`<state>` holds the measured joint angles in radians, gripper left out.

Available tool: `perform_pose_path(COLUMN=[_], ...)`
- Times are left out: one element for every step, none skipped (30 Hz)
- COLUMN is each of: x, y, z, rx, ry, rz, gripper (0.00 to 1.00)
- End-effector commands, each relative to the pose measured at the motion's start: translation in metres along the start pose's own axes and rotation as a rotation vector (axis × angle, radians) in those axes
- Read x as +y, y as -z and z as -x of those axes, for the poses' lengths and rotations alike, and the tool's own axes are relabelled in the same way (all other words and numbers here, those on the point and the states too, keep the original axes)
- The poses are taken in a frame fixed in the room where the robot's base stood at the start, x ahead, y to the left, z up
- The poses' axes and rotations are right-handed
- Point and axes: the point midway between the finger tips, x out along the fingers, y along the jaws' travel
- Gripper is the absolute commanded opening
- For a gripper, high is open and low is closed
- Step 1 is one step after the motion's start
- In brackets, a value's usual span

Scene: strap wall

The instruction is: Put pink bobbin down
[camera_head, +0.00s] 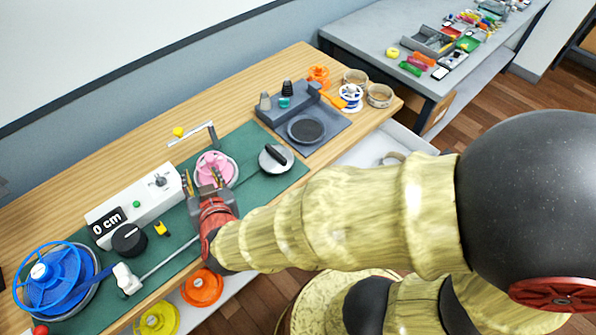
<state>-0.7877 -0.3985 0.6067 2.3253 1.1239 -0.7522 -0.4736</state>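The pink bobbin (215,164) lies over a round pale plate (231,182) on the green mat, near the middle of the bench. It looks level, but I cannot tell whether it rests fully on the plate. My gripper (202,179) reaches in from the front. Its two fingers are spread apart, one left of the bobbin's rim and one over its near part. I see a gap between them, and the gripper looks open. My gripper hides part of the bobbin's near left side.
A white box with a "0 cm" display (107,222) and a blue reel (53,277) stand left. A grey disc with a black handle (276,158) is close on the right. A grey tray (304,129) lies beyond. Orange (202,287) and yellow (157,319) spools sit below the bench edge.

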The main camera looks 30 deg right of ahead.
Motion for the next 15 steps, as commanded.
perform_pose_path(x=[-0.004,-0.007,-0.01,-0.012,-0.012,-0.011,-0.008,-0.004,0.004,0.011,0.019,0.032,0.043,0.056,0.073], y=[0.018,0.026,0.036,0.044,0.05,0.057,0.062,0.066,0.07,0.072,0.073,0.074,0.073,0.072,0.07], z=[0.001,0.003,0.007,0.011,0.016,0.024,0.03,0.037,0.047,0.055,0.063,0.075,0.084,0.094,0.107], rx=[-0.017,-0.034,-0.059,-0.078,-0.099,-0.127,-0.15,-0.172,-0.204,-0.229,-0.255,-0.291,-0.319,-0.348,-0.386], ry=[0.051,0.088,0.134,0.167,0.196,0.23,0.249,0.265,0.279,0.284,0.284,0.277,0.266,0.25,0.221], rz=[-0.035,-0.047,-0.059,-0.064,-0.066,-0.062,-0.057,-0.05,-0.037,-0.025,-0.012,0.006,0.021,0.035,0.051], gripper=[0.4,0.4,0.4,0.4,0.4,0.4,0.4,0.4,0.4,0.4,0.4,0.4,0.4,0.4,0.4])
